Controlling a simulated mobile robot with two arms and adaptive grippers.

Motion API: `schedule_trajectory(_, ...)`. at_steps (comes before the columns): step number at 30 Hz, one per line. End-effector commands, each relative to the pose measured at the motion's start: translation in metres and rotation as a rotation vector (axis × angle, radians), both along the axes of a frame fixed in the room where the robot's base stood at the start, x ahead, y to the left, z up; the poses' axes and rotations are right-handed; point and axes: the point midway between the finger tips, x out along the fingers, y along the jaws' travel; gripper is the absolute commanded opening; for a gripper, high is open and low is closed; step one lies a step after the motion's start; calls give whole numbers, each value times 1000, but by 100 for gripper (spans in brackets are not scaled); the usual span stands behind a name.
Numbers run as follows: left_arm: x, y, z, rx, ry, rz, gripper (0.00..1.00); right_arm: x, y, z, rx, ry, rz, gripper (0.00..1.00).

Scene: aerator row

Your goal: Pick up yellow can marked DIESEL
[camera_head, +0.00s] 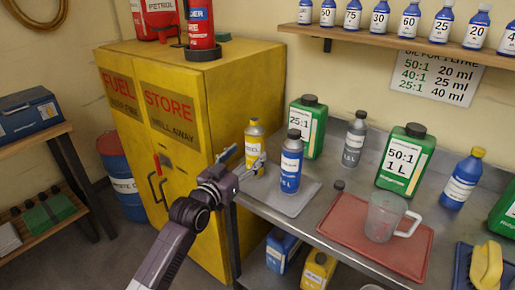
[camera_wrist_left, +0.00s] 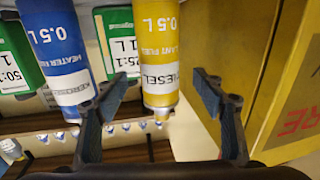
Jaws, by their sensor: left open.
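The yellow can marked DIESEL (camera_head: 255,137) stands upright at the left end of the metal bench, on a grey mat (camera_head: 303,203). In the left wrist view, which looks upside down, the yellow can (camera_wrist_left: 160,60) shows between my finger pads, with its DIESEL label readable. My left gripper (camera_head: 243,163) is open in front of the can, and the wrist view shows its fingers (camera_wrist_left: 160,88) apart with nothing clamped. A blue bottle (camera_head: 291,165) stands close to the right of the can; it also shows in the wrist view (camera_wrist_left: 55,45). My right gripper is not in view.
A yellow fuel cabinet (camera_head: 240,95) stands close on the left. Behind are a green 25:1 jug (camera_head: 307,128) and a grey bottle (camera_head: 354,140). A red tray (camera_head: 340,225) with a clear measuring jug (camera_head: 383,217) lies to the right. A shelf (camera_head: 370,38) hangs above.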

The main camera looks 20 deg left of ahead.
Motion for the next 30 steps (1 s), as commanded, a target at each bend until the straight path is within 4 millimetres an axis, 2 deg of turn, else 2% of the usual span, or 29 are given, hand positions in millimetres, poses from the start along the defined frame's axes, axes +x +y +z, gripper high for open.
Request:
schedule_trajectory(4,13,-2,0,-1,1,0,63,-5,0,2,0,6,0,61)
schedule_trajectory(8,22,-5,-1,-1,1,0,63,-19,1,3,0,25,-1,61)
schedule_trajectory(12,39,-8,-3,-2,0,0,63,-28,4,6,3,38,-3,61)
schedule_trajectory(19,62,-12,-5,-1,1,0,63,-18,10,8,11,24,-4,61)
schedule_trajectory(28,65,-13,-6,-1,1,0,63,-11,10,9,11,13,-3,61)
schedule_trajectory(30,65,-13,-6,-1,1,0,56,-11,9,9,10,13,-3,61)
